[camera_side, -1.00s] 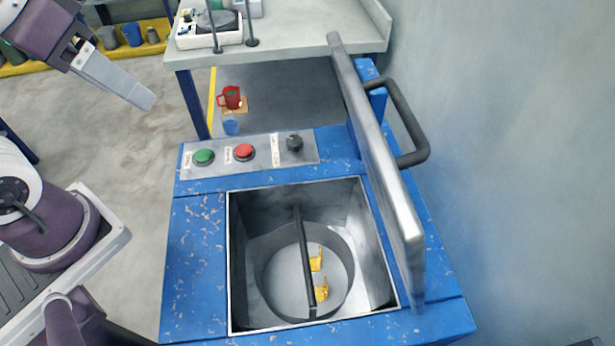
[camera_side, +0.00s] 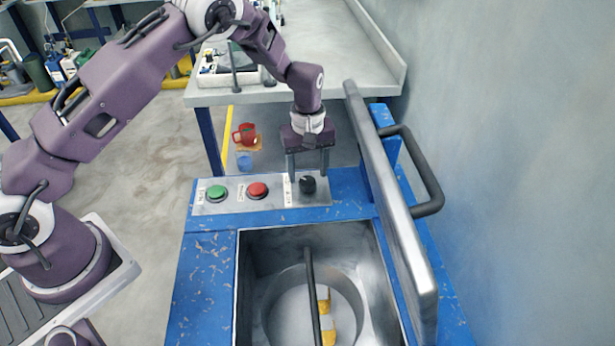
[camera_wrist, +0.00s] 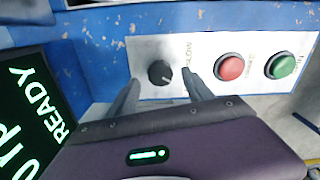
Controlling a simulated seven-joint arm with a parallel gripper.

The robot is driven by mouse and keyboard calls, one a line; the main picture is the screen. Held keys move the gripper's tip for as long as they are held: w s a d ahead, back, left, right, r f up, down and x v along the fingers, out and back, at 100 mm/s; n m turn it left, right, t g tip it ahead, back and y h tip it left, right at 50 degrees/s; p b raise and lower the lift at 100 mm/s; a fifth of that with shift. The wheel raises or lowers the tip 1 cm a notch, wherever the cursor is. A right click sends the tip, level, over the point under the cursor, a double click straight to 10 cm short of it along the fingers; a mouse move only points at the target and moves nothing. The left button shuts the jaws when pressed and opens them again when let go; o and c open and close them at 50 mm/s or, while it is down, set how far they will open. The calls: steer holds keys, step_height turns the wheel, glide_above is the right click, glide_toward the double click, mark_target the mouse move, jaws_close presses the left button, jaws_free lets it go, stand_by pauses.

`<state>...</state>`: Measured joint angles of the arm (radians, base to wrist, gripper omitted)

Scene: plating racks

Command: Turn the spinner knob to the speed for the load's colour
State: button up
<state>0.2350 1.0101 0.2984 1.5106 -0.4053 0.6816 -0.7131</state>
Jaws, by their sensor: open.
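The spinner knob (camera_side: 307,184) is a small black dial at the right end of the grey control panel on the blue spinner. In the wrist view the knob (camera_wrist: 160,73) carries a pale mark on its rim. My gripper (camera_side: 309,174) hangs over the panel, pointing down, with its fingers on either side of the knob. In the wrist view my gripper (camera_wrist: 160,80) is open, and its fingers look clear of the knob. The load (camera_side: 325,315) inside the spinner's round basket shows yellow parts, partly hidden behind a dark bar (camera_side: 312,295).
A green button (camera_side: 216,192) and a red button (camera_side: 257,190) sit left of the knob. The raised lid (camera_side: 390,200) stands close on the right. A display reading READY (camera_wrist: 40,115) shows in the wrist view.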

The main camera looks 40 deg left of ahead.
mark_target(307, 184)
steer(key=shift+f, duration=1.4)
jaws_close()
steer(key=shift+m, duration=0.4)
steer(key=m, duration=0.2)
steer(key=shift+r+m, duration=0.1)
steer(key=shift+m, duration=2)
jaws_free()
